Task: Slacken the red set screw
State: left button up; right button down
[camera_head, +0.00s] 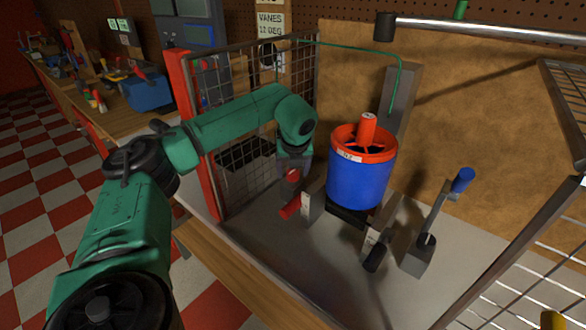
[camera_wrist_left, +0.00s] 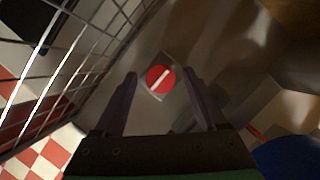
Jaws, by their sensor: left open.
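The red set screw (camera_head: 290,209) sticks out to the left of a small grey bracket (camera_head: 312,209) beside the ducted rotor (camera_head: 360,182). In the left wrist view its round red head (camera_wrist_left: 161,78) faces the camera and shows a pale slot running diagonally. My left gripper (camera_head: 293,177) is just above and beside the screw in the head view. In the wrist view its two dark fingers are spread, with the screw head showing between them and bare space on either side. I cannot tell how far the fingertips are from the head. My right gripper is out of view.
Right of the rotor are a dark-knobbed screw (camera_head: 375,255) on another bracket and a blue-handled lever (camera_head: 440,205). The grey bench top is clear in front.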

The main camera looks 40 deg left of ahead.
pick_arm(q)
grip_shut()
jog(key=shift+w+d+n, duration=0.1)
jog(key=shift+n, duration=0.4)
jog(key=n+g, duration=0.1)
jog(key=n, duration=0.1)
jog(key=shift+n+y, duration=0.4)
jog(key=n, duration=0.2)
jog(key=n+g, duration=0.1)
jog(key=shift+w+r+n+g, duration=0.1)
jog(key=shift+w+n+g, duration=0.05)
jog(key=shift+n+g, duration=0.2)
jog(key=n+g+p, duration=0.1)
jog(key=n, duration=0.1)
jog(key=n+g+p, duration=0.1)
jog(key=n, duration=0.2)
jog(key=shift+w+n, duration=0.15)
jog(key=shift+n, duration=0.1)
jog(key=n+p, duration=0.1)
jog(key=n, duration=0.1)
jog(key=n+g+p, duration=0.1)
jog(key=n, duration=0.1)
jog(key=shift+w+n+g+h, duration=0.1)
jog(key=shift+n+g+h, duration=0.15)
jog(key=shift+n+h, duration=0.15)
